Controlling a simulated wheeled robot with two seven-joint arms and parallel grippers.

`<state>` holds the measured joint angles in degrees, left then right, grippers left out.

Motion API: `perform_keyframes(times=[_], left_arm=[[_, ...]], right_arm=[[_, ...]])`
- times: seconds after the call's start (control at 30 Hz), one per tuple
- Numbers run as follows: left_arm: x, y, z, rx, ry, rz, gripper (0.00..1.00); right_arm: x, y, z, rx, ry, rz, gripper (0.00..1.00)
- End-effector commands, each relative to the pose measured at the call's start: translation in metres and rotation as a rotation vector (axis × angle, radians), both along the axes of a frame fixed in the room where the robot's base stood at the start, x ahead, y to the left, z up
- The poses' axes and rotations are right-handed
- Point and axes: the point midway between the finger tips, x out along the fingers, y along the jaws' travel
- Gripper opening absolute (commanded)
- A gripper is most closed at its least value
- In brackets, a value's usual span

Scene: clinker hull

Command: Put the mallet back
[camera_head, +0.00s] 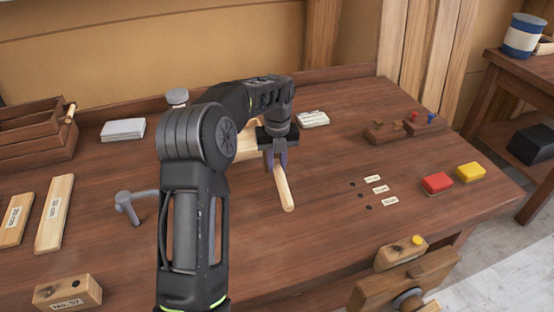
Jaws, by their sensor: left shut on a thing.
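My left arm reaches over the bench from the front. Its gripper (277,160) points down and is shut on the mallet. The mallet's pale wooden handle (285,190) slants down from the jaws toward the front, its rounded end lowest. A pale wooden block, which looks like the mallet's head (243,150), shows behind and left of the gripper, partly hidden by my arm. I cannot tell whether the mallet touches the bench top. My right gripper is not in view.
The wooden bench (320,240) is clear in front of the handle. Right are labelled holes (368,195), red (437,183) and yellow (471,172) blocks and a small rack (384,132). Left are a crate (38,135), labelled boards (54,215) and a grey-headed tool (126,205).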

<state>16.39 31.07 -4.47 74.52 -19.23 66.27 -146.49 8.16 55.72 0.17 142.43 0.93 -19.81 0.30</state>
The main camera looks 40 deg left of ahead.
Motion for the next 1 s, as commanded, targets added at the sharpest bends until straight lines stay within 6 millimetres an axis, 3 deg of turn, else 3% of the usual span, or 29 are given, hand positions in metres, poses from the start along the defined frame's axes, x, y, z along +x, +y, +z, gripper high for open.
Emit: perform_keyframes(times=[0.03,0.23,1.0], left_arm=[[0.0,0.0,-0.012,0.0,-0.001,-0.001,0.0],[0.0,-0.001,-0.026,-0.001,-0.002,-0.001,0.0],[0.0,0.0,-0.033,0.001,-0.002,-0.001,0.0]], right_arm=[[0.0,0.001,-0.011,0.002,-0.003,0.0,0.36],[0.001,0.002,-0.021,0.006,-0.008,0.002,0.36],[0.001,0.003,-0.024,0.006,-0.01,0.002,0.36]])
